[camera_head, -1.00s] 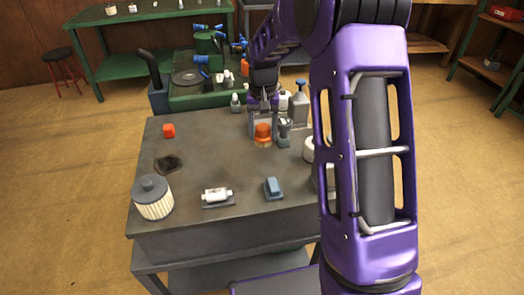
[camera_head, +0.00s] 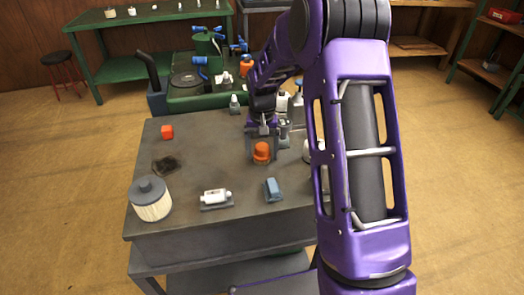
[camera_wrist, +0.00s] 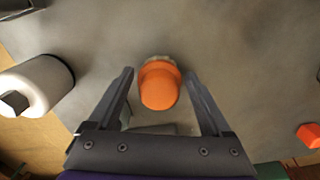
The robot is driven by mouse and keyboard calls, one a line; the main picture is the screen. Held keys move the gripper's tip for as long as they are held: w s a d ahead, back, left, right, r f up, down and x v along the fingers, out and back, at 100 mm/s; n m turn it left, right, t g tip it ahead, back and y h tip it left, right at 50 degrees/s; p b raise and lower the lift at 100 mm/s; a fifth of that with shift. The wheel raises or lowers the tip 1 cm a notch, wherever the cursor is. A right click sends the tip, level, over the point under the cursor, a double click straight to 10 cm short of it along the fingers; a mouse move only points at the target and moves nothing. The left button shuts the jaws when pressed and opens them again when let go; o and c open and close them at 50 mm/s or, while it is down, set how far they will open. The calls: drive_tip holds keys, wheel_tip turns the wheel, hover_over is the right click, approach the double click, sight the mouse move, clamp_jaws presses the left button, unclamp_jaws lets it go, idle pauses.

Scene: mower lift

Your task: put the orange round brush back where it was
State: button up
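The orange round brush (camera_head: 261,151) is at the middle of the grey worktable (camera_head: 215,135), orange top up with a paler lower part; it appears to stand on the tabletop. It also shows in the wrist view (camera_wrist: 159,85). My gripper (camera_head: 262,149) points down over it, one finger on each side. In the wrist view my gripper (camera_wrist: 159,72) is open, with a narrow gap between each finger and the brush. Part of the brush's underside is hidden.
A red block (camera_head: 167,132) and a dark ring-like patch (camera_head: 165,166) lie left. A filter (camera_head: 150,200), a white bottle on a holder (camera_head: 215,198) and a blue-grey block (camera_head: 272,190) stand in front. Bottles (camera_head: 297,103) stand behind; a white can (camera_wrist: 38,85) is close by.

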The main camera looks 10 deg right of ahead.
sight(262, 147)
drive_tip(key=shift+o, duration=0.3)
drive_tip(key=shift+r, duration=0.1)
wheel_tip(262, 147, up, 12)
drive_tip(key=p, duration=0.2)
drive_tip(key=shift+r, duration=0.1)
